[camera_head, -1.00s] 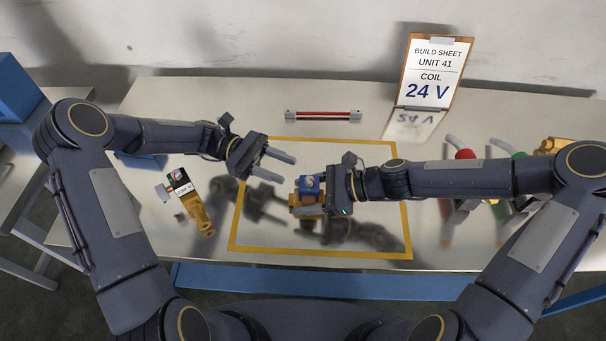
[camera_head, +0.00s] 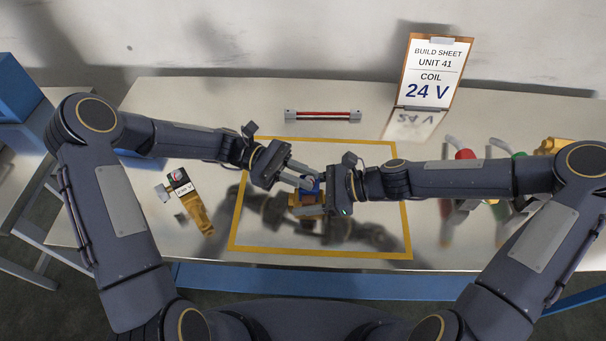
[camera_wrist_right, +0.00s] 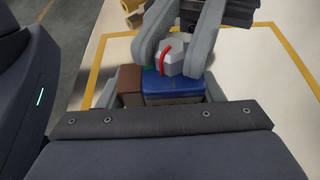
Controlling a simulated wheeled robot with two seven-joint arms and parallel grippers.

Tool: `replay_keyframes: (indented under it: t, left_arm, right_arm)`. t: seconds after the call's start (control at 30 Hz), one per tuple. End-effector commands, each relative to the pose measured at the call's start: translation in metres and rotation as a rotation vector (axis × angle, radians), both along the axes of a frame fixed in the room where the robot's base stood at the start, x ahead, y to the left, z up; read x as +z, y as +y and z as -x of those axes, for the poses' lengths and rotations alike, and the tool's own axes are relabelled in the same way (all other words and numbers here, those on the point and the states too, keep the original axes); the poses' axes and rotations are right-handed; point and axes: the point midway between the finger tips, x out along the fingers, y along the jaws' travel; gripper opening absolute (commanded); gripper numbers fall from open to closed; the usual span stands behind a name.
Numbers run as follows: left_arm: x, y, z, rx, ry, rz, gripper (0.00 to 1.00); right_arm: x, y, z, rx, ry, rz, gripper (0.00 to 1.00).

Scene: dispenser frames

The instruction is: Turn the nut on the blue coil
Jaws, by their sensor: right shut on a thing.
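The blue coil (camera_wrist_right: 172,88) sits on a brass valve body (camera_head: 305,211) inside the yellow outline. In the right wrist view a pale grey nut (camera_wrist_right: 174,62) with a red mark sits on top of the coil. My right gripper (camera_head: 322,193) is shut on this valve unit from the right; its hold is mostly hidden in the head view. My left gripper (camera_head: 313,177) comes in from the left. Its two fingers stand apart, one on each side of the nut, in the right wrist view (camera_wrist_right: 172,45). Contact with the nut is not clear.
A second brass valve (camera_head: 197,212) with a black, labelled coil lies at the left. A red bar (camera_head: 323,116) lies at the back. The build sheet (camera_head: 432,75) reads coil 24 V. Red (camera_head: 465,155) and green parts stand at the right, partly behind my right arm.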

Motion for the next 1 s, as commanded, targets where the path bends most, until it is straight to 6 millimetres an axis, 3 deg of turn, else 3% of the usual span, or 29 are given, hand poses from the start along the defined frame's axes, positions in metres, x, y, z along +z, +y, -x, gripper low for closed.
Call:
replay_keyframes:
  t: [0.47,1.0]
  left_arm:
    - [0.0000,-0.0013,-0.0024,-0.072,-0.003,0.002,0.00]
    - [-0.0001,-0.0067,-0.0075,-0.526,-0.004,0.002,0.00]
  right_arm:
    - [-0.0002,-0.0001,0.0005,0.001,0.000,0.000,0.19]
    - [-0.0002,0.0001,0.0008,0.002,0.000,0.000,0.20]
